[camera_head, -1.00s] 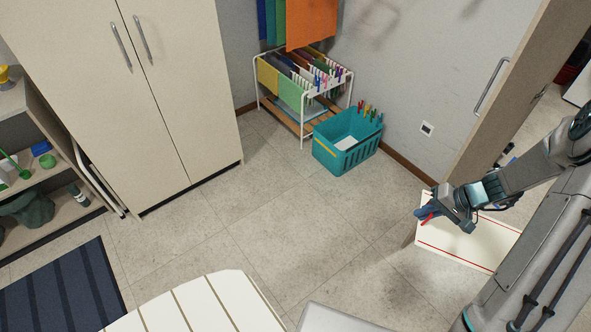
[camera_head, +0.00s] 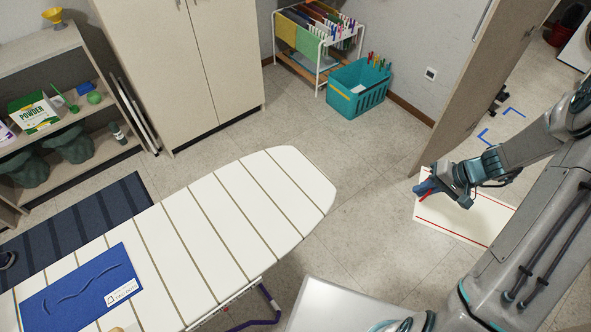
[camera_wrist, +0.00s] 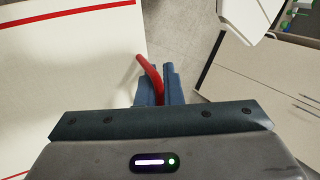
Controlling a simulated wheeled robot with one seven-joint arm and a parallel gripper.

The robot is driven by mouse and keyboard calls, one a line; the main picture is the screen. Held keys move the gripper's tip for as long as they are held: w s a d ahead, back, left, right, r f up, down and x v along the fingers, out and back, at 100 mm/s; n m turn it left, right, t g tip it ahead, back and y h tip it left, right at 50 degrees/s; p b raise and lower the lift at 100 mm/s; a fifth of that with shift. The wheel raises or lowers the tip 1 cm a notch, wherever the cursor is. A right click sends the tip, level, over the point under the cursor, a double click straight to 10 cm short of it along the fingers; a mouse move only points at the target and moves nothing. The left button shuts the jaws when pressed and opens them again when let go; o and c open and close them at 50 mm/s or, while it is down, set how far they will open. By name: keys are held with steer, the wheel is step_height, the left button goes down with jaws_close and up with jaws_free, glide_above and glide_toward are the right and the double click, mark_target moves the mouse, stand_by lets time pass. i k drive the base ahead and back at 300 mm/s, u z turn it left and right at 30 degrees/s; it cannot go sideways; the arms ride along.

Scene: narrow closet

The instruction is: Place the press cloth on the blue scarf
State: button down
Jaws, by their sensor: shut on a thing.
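The press cloth (camera_head: 460,218) is a flat white sheet with red stripes. It hangs below and beside my gripper (camera_head: 424,192) at the right of the head view. In the wrist view the cloth (camera_wrist: 70,85) fills the left side, and a red loop (camera_wrist: 148,72) sits between the blue fingers of my gripper (camera_wrist: 158,78), which are shut on it. The blue scarf (camera_head: 82,290) lies flat on the ironing board (camera_head: 215,225) at the lower left, with wavy crease lines and a white tag on it. My gripper is well to the right of the board.
A teal basket (camera_head: 358,88) and a drying rack (camera_head: 315,42) stand at the back. A tall cabinet (camera_head: 180,70), shelves (camera_head: 75,115) and a striped mat (camera_head: 90,215) are at left. An open door (camera_head: 485,80) stands behind my arm. Floor between board and cloth is clear.

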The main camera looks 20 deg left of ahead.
mark_target(65, 308)
steer(key=k, duration=0.55)
steer(key=u, duration=2)
steer(key=i, duration=0.45)
steer(key=z, duration=0.05)
